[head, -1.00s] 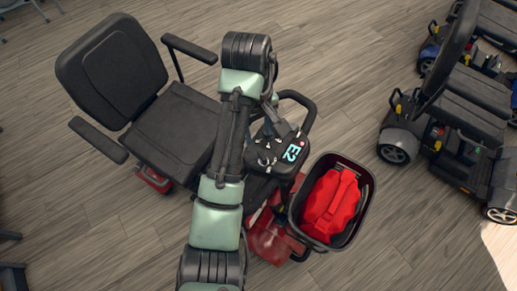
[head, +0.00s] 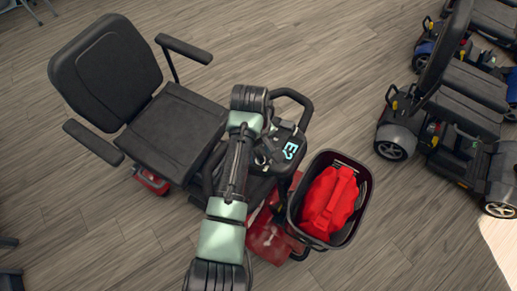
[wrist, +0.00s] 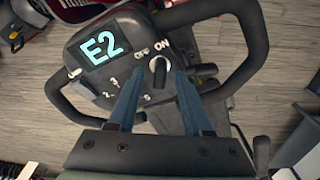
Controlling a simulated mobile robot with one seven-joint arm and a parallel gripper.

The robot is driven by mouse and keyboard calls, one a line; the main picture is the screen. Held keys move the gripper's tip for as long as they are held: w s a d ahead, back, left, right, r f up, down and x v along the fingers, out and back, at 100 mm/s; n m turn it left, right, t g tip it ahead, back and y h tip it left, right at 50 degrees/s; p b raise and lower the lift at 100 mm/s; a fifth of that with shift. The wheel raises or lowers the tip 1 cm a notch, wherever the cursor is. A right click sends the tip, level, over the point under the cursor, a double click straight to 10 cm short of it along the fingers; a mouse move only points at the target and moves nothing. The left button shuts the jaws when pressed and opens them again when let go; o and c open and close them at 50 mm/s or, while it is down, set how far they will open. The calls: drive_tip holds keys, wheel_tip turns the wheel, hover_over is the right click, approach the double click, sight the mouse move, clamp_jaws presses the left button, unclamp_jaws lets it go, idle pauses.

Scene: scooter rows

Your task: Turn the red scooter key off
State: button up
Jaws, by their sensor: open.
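The red scooter (head: 268,238) stands in the middle of the head view, its black console (head: 285,133) partly covered by my arm. In the wrist view the console (wrist: 85,85) carries a lit E2 display (wrist: 100,47). Beside the display is the key (wrist: 159,68), a pale upright piece with OFF and ON printed above it; it appears to point toward ON. My gripper (wrist: 160,76) is open, its two blue-grey fingers on either side of the key in the picture. I cannot tell whether they touch it. The key cannot be made out in the head view.
The black handlebar loop (wrist: 245,40) curves around the console close to my gripper. A black basket (head: 352,226) with a red bag (head: 328,200) hangs at the scooter's front. The black seat (head: 175,125) is on the left. Other scooters (head: 455,110) stand at the right, with open floor between.

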drive_tip(key=shift+c, duration=0.2)
clamp_jaws()
drive_tip(key=shift+r+n+p, duration=0.15)
drive_tip(key=shift+n+p, duration=0.25)
drive_tip(key=shift+d+n+p, duration=0.1)
drive_tip(key=shift+n+p, duration=0.4)
drive_tip(key=shift+n, duration=0.1)
drive_tip(key=n+p, duration=0.1)
drive_tip(key=n, duration=0.2)
drive_tip(key=shift+g+y+p, duration=0.3)
drive_tip(key=shift+p, duration=0.05)
drive_tip(key=n, duration=0.3)
drive_tip(key=shift+w+n+p, duration=0.1)
drive_tip(key=shift+n+p, duration=0.25)
drive_tip(key=shift+n, duration=0.05)
drive_tip(key=shift+n+g, duration=0.4)
drive_tip(key=shift+n, duration=1.1)
